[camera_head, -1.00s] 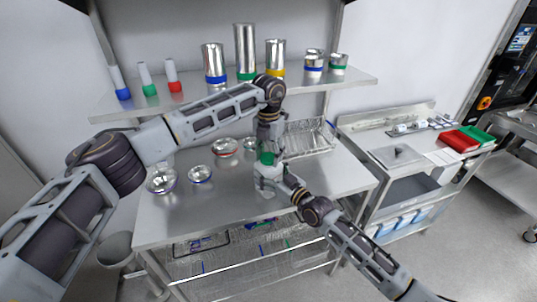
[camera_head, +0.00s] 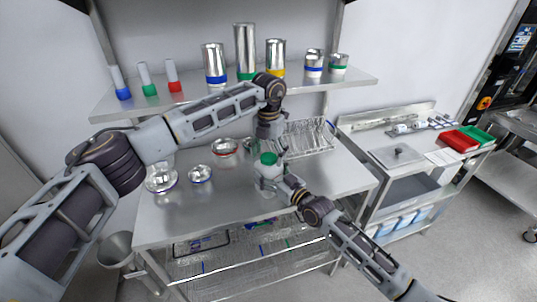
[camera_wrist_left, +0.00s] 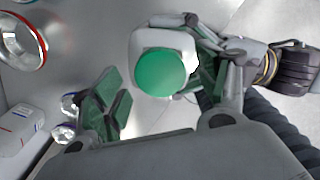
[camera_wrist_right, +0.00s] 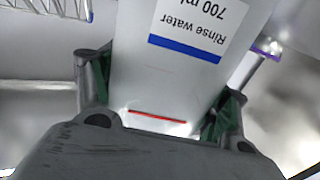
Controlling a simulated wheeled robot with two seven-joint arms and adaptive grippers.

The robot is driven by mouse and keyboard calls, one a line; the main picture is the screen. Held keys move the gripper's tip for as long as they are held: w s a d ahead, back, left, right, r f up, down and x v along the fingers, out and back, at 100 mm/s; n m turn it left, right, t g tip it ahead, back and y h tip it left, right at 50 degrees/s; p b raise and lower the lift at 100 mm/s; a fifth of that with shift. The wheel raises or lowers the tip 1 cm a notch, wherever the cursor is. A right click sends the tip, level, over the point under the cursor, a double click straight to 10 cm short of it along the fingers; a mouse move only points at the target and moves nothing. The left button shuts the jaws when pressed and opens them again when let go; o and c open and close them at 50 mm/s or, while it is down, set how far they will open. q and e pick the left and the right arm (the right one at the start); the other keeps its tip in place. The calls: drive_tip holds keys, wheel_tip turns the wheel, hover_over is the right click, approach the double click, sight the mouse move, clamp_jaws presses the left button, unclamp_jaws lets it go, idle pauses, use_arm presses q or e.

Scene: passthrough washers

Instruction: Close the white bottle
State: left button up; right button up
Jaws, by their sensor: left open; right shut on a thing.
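The white bottle (camera_head: 268,172) stands on the steel table with a green cap (camera_head: 268,158) on its top. In the left wrist view the green cap (camera_wrist_left: 165,74) sits over the white shoulder of the bottle (camera_wrist_left: 160,40). My left gripper (camera_wrist_left: 163,85) is open and empty, its fingers on either side of the cap in that view. How far it is above the cap is unclear. My right gripper (camera_wrist_right: 160,105) is shut on the bottle's body (camera_wrist_right: 175,80), whose label reads "Rinse water 700 ml". Whether the cap is fully tight cannot be told.
Metal bowls (camera_head: 200,173) stand on the table (camera_head: 200,225) left of the bottle. A wire rack (camera_head: 308,137) stands behind it to the right. Steel canisters (camera_head: 245,52) and small bottles (camera_head: 147,78) line the shelf above. The front of the table is clear.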

use_arm(q)
wheel_tip(320, 180, up, 12)
idle(0.6)
drive_tip(key=shift+f, duration=0.15)
use_arm(e)
drive_tip(key=o, duration=2.1)
drive_tip(key=shift+c, duration=0.2)
drive_tip(key=shift+s+d, duration=0.1)
drive_tip(key=v, duration=1.1)
drive_tip(key=shift+s+d, duration=0.25)
use_arm(q)
drive_tip(key=shift+s+d, duration=0.1)
use_arm(e)
drive_tip(key=shift+s+d, duration=0.1)
drive_tip(key=shift+s, duration=0.05)
